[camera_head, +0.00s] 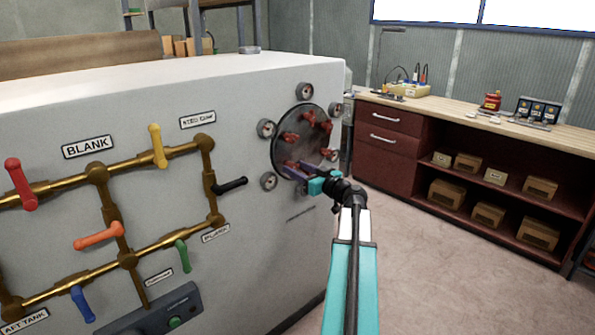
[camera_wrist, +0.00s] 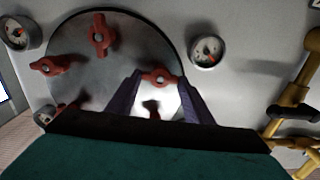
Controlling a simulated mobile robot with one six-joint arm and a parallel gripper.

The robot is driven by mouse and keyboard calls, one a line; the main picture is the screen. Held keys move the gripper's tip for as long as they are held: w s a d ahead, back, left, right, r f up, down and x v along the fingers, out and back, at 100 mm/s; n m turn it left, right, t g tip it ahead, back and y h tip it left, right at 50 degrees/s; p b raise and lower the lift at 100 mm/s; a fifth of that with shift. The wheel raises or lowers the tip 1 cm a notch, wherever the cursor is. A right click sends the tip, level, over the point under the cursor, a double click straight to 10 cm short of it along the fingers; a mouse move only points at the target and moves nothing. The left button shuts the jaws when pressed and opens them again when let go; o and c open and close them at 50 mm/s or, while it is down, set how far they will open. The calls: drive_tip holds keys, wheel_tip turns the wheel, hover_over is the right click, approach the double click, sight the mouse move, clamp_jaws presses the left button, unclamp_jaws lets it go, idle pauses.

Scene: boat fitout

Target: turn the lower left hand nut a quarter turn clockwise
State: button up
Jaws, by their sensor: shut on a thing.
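The round dark cover plate (camera_head: 303,142) on the side of the white cabinet carries several red wing nuts around its edge. My gripper (camera_head: 292,168) is at the plate's lower left. In the wrist view its two purple fingers (camera_wrist: 160,92) stand on either side of the lower left nut (camera_wrist: 160,78) and are shut on it. This nut's wings lie roughly level across the wrist view. Other red nuts show in that view, one upright (camera_wrist: 100,35) and one slanted (camera_wrist: 47,65). My gripper hides part of the plate.
Round gauges surround the plate; one (camera_head: 268,181) sits close to my gripper at lower left. A black valve handle (camera_head: 230,186) sticks out from the brass pipes (camera_head: 97,172) to the left. A workbench (camera_head: 470,115) stands at right, with open floor before it.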

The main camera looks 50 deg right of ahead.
drive_tip(key=shift+f+m+b, duration=0.1)
drive_tip(key=shift+m+b, duration=0.2)
drive_tip(key=shift+m, duration=0.1)
drive_tip(key=m+b, duration=0.2)
drive_tip(key=m, duration=0.1)
drive_tip(key=m+b, duration=0.1)
drive_tip(key=m, duration=0.3)
drive_tip(key=shift+d+m, duration=0.1)
drive_tip(key=shift+m, duration=0.3)
drive_tip(key=m, duration=0.5)
drive_tip(key=m+p, duration=0.2)
drive_tip(key=m, duration=0.2)
drive_tip(key=shift+d, duration=0.1)
drive_tip(key=shift+f+m, duration=0.1)
drive_tip(key=shift+m, duration=0.2)
drive_tip(key=o, duration=1.1)
drive_tip(key=shift+c, duration=0.2)
